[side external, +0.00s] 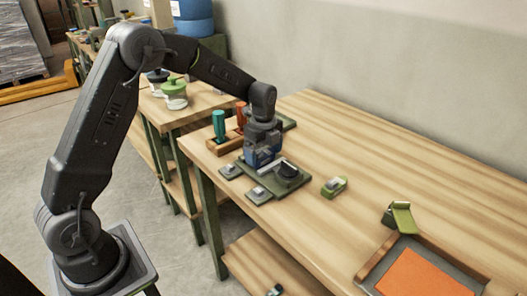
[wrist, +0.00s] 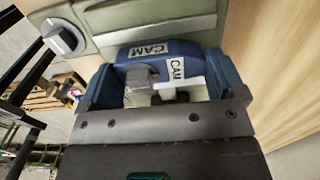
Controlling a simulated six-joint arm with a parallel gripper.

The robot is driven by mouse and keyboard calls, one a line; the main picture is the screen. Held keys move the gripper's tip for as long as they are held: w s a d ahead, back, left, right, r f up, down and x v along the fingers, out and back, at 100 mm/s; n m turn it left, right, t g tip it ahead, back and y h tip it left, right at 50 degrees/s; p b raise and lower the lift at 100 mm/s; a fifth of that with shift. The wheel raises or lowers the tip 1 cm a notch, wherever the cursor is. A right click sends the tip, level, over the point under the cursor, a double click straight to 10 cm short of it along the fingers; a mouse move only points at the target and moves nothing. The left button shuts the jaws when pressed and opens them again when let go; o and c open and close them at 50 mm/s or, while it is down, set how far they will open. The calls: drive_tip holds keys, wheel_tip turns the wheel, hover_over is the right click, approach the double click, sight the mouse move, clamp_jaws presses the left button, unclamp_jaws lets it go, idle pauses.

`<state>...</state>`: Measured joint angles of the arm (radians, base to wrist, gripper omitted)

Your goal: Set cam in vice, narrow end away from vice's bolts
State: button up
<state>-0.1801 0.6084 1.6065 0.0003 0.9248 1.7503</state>
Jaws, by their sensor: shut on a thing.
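My gripper (side external: 263,158) is low over the near part of the table, above a green-grey plate fixture (side external: 268,184). In the wrist view its two blue fingers stand left and right of a blue piece with a white CAM label (wrist: 150,51). The gripper (wrist: 160,88) is shut on this cam. The fixture's green-grey body (wrist: 150,20) lies right beyond the cam. I cannot tell which end of the cam is narrow, whether it touches the vice, or where the vice's bolts are.
A wooden rack (side external: 224,146) with teal and orange handles stands behind my gripper. Small grey blocks (side external: 230,171) lie beside the fixture. A green item (side external: 334,187) lies to the right.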

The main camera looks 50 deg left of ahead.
sight(264, 154)
drive_tip(key=shift+f, duration=0.15)
drive_tip(key=o, duration=0.9)
wheel_tip(264, 154, up, 12)
drive_tip(key=s+d+r+n+t, duration=0.1)
drive_tip(key=s+d+r+n, duration=0.25)
drive_tip(key=s, duration=0.25)
drive_tip(key=s+d+r+n+t, duration=0.2)
drive_tip(key=s+r+n, duration=0.2)
drive_tip(key=s, duration=0.3)
drive_tip(key=s+d+n+t, duration=0.1)
drive_tip(key=s+n, duration=0.2)
drive_tip(key=s, duration=0.2)
drive_tip(key=s+d+f+n, duration=0.1)
drive_tip(key=s+n, duration=0.3)
drive_tip(key=s+d+f+n+t, duration=0.1)
drive_tip(key=s+n, duration=0.2)
drive_tip(key=s, duration=0.2)
drive_tip(key=shift+s+d+f+n+t, duration=0.1)
drive_tip(key=shift+s+f+n+t, duration=0.15)
drive_tip(key=shift+s+t, duration=0.1)
